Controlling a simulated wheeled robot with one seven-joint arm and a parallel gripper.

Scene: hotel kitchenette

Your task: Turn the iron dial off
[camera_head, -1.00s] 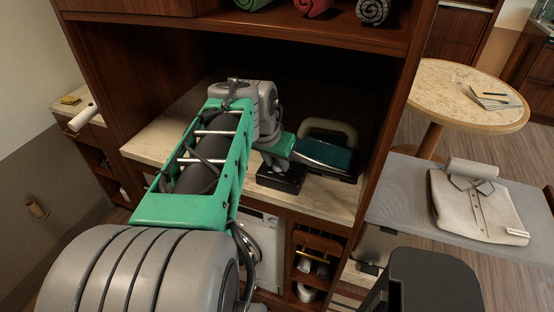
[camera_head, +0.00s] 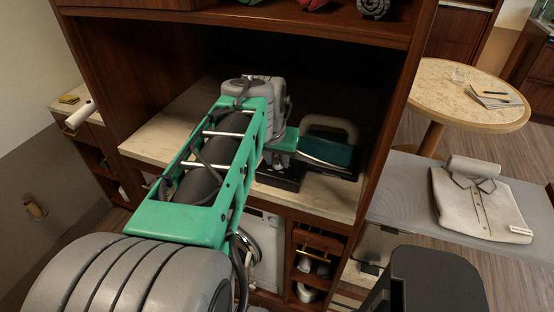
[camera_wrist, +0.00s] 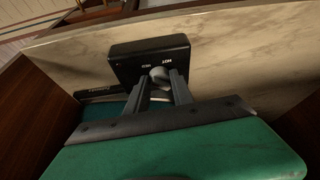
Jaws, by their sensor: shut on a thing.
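A black box (camera_wrist: 130,60) sits on the pale counter; in the head view it also shows, partly covered by my wrist (camera_head: 282,178). Its round grey dial (camera_wrist: 160,73) faces my gripper, with small white marks beside it. My gripper (camera_wrist: 161,82) is shut on the dial, one finger on each side. The dial's exact setting is not readable. The dark teal iron (camera_head: 327,152) with a beige handle stands right of the box in the head view. In the head view my fingers are mostly hidden by my wrist.
The counter (camera_head: 150,142) lies inside a dark wooden alcove, with a shelf above and side panels close by. A grey board (camera_head: 400,180) with a folded shirt (camera_head: 478,205) is at right. A round table (camera_head: 465,95) stands behind it.

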